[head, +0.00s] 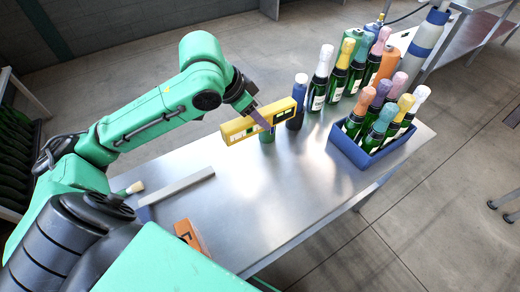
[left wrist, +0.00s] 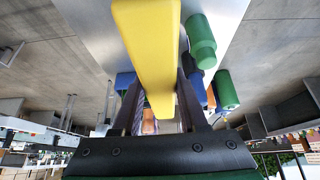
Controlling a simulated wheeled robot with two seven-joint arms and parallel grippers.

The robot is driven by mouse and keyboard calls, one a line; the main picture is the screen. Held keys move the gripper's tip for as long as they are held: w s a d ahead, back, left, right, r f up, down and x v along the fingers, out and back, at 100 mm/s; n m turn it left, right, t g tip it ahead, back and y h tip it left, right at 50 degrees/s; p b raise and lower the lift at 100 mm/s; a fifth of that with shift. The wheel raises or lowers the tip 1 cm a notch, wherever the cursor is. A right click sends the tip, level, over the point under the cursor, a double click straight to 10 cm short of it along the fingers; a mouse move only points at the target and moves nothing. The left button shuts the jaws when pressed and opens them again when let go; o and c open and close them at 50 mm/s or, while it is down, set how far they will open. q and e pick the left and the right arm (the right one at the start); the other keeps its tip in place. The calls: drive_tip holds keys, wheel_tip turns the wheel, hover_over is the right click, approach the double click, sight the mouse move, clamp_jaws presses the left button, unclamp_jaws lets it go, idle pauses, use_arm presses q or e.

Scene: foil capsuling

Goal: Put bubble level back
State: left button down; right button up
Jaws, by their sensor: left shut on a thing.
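The yellow bubble level (head: 246,126) is held in the air above the metal table, tilted a little up to the right. My left gripper (head: 262,118) is shut on it near its middle. In the left wrist view the level (left wrist: 147,40) runs between the two fingers of my left gripper (left wrist: 155,112). It hides part of a green item and a dark blue-capped bottle behind it. My right gripper does not show in either view.
Several foil-topped bottles (head: 319,80) stand at the table's back right. A blue crate (head: 347,146) of bottles sits at the right edge. A grey bar (head: 178,188), a brush (head: 133,188) and an orange box (head: 190,236) lie front left. The middle of the table (head: 245,200) is clear.

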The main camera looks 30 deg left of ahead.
use_arm(q)
wheel_tip(320, 180, down, 2)
drive_tip(key=shift+f, duration=0.1)
drive_tip(key=f, duration=0.4)
drive_tip(key=s+f+b, duration=0.1)
drive_tip(key=f, duration=0.6)
drive_tip(key=shift+s+d+f, duration=0.35)
drive_tip(key=shift+f, duration=0.05)
wheel_tip(320, 180, down, 2)
drive_tip(key=shift+w+f+b, duration=0.1)
drive_tip(key=shift+f+b, duration=0.05)
drive_tip(key=shift+b, duration=0.15)
wheel_tip(320, 180, down, 3)
drive_tip(key=shift+r, duration=0.2)
drive_tip(key=shift+c, duration=2.2)
unclamp_jaws()
drive_tip(key=shift+f, duration=0.1)
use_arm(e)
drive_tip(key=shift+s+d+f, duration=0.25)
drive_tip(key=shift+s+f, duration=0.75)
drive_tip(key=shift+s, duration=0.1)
